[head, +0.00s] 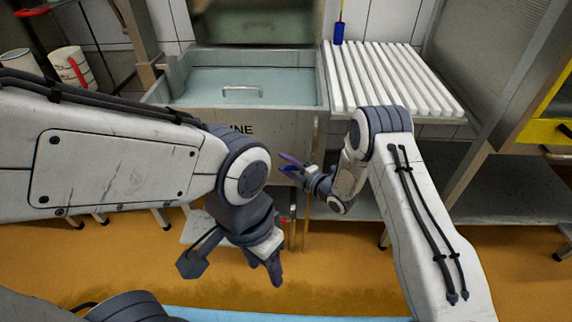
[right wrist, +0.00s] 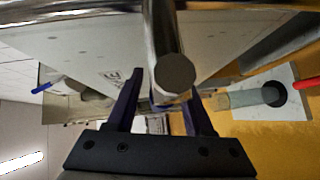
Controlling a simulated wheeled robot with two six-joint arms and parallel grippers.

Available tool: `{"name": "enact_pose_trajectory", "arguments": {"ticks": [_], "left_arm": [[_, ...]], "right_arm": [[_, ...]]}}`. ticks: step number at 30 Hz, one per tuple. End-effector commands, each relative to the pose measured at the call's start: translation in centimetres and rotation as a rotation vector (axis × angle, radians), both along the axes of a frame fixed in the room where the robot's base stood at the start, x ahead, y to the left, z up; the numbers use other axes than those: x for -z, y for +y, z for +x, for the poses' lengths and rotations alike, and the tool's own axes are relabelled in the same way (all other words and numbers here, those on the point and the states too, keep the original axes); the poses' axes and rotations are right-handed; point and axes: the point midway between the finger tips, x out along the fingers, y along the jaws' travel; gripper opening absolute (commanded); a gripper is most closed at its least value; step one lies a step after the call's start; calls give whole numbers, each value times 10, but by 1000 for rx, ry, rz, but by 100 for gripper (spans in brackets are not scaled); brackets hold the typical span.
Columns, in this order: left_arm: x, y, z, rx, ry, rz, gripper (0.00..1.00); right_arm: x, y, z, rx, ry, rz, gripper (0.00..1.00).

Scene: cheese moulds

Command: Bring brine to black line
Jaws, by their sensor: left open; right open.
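The brine basin (head: 185,84) is a steel trough with pale blue-green liquid; its front lettering is partly hidden by my left arm and ends in "INE". A bent metal handle (head: 241,89) shows inside it. I cannot make out a black line. My right gripper (head: 286,163) is open in front of the basin's front wall. In the right wrist view, a round-ended metal rod (right wrist: 174,72) shows between the fingers of my right gripper (right wrist: 163,88); I cannot tell whether they touch it. My left gripper (head: 268,264) is open and empty, pointing down low over the floor.
A white slatted drainboard (head: 392,76) adjoins the basin on the right, with a blue-handled item (head: 338,33) at its back. White buckets (head: 70,65) stand at left. Orange floor lies below.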

Motion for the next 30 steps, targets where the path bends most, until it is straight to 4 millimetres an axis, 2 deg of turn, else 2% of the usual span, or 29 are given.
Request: {"name": "enact_pose_trajectory", "arguments": {"ticks": [4,8,9,30], "left_arm": [[0,0,0,0,0,0,50],[0,0,0,0,0,0,50],[0,0,0,0,0,0,50],[0,0,0,0,0,0,50]], "right_arm": [[0,-1,0,1,0,0,52],[0,-1,0,1,0,0,2],[0,-1,0,1,0,0,0],[0,-2,0,3,1,0,0]]}}
